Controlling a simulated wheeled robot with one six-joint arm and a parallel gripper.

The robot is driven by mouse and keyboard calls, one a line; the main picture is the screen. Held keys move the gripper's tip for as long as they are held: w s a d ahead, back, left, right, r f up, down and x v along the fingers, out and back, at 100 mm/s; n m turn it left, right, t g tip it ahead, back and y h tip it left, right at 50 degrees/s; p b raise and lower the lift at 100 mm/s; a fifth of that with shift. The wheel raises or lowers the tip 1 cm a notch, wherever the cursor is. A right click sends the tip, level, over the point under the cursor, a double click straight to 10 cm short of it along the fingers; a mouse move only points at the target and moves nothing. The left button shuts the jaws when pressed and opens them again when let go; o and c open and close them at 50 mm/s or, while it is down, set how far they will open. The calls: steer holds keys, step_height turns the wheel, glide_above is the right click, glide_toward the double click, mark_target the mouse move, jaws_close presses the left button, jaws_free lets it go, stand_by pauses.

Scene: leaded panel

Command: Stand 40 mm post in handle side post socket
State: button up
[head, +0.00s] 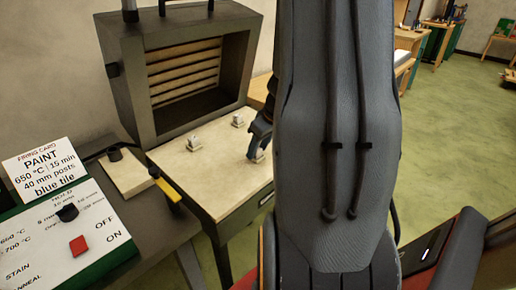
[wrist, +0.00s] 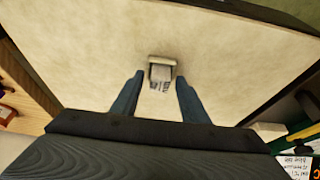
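My gripper (head: 258,146) points down over the front right part of the pale slab in the head view. A small pale piece (head: 260,157) shows just under its fingertips. In the wrist view, my gripper (wrist: 159,77) has its two blue-grey fingers apart. A pale post with dark lettering (wrist: 160,74) stands between and just past the fingertips, against a small grey-beige socket (wrist: 163,59). The lettering is too small to read. I see no finger touching the post. Two more small pale pieces stand on the slab, one at left (head: 194,144) and one farther back (head: 238,120).
An open kiln (head: 126,95) stands behind the slab (head: 215,185). A yellow-ended lever (head: 168,190) and a thin pale board (head: 128,176) lie to the left. A control panel (head: 80,245) and a firing card (head: 42,172) are at front left. My arm hides the slab's right side.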

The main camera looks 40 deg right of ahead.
steer(key=shift+r+p, duration=0.2)
steer(key=shift+p, duration=0.1)
steer(key=v, duration=1.2)
steer(key=s+a+f+g, duration=0.1)
steer(key=s+a+f, duration=0.1)
steer(key=a, duration=1.2)
steer(key=s+a+f+m+g, duration=0.1)
steer(key=a+f, duration=0.3)
steer(key=a, duration=1.1)
steer(key=shift+s+f+g, duration=0.15)
steer(key=shift+s+g, duration=0.3)
steer(key=shift+g, duration=0.35)
